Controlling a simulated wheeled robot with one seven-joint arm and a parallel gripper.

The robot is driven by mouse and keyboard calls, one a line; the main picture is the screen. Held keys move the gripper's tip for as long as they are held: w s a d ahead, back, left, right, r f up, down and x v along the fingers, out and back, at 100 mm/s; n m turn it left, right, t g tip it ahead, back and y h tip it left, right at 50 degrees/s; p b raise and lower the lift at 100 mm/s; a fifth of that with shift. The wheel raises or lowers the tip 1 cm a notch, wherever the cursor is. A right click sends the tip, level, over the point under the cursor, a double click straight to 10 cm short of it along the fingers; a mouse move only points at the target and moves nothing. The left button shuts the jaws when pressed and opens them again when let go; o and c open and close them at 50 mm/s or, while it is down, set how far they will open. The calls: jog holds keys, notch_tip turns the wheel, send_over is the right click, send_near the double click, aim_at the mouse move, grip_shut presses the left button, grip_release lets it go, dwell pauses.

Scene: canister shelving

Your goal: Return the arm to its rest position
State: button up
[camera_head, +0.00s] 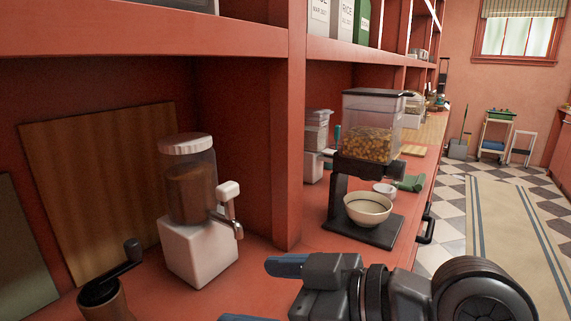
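My gripper (248,291) is at the bottom of the head view, with my arm reaching in from the lower right. Its two blue-grey fingers point left and stand well apart. Nothing shows between them. The gripper is in front of the red counter, right of a white-based dispenser (198,255) and nearer to me than a bowl (368,208). The lower finger is partly cut off by the frame's bottom edge.
A coffee grinder (105,298) is at lower left. A red shelf post (290,130) rises from the counter. Canisters (340,18) stand on the upper shelf. The checkered floor with a striped rug (515,235) is open at right.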

jog(key=s+d+f+m+t+h, duration=0.1)
jog(key=f+m+t, duration=0.1)
jog(key=m, duration=0.1)
jog(key=s+d+f+m+t+h, duration=0.1)
jog(key=d+f+m+t, duration=0.1)
jog(key=f+m+t, duration=0.1)
jog(key=s+d+f+m+t+h, duration=0.1)
jog(key=f+m+t, duration=0.1)
jog(key=m, duration=0.3)
jog(key=shift+d+f+t+h, duration=0.25)
jog(key=shift+t+h, duration=0.15)
jog(key=shift+t, duration=0.3)
jog(key=s+d+f+m+h, duration=0.2)
jog(key=s+d+f+h, duration=0.3)
jog(key=s, duration=0.3)
jog(key=s+d+f+m+h, duration=0.3)
jog(key=s+d+f, duration=0.1)
jog(key=s+d, duration=0.4)
jog(key=s+d+r+n, duration=0.1)
jog(key=s+d, duration=0.2)
jog(key=s, duration=0.3)
jog(key=s+d+r+n+h, duration=0.1)
jog(key=s+d+n, duration=0.1)
jog(key=s, duration=0.4)
jog(key=shift+s+d+r+t, duration=0.25)
jog(key=shift+d+t, duration=0.15)
jog(key=shift+d, duration=0.15)
jog(key=shift+w+a+f, duration=0.1)
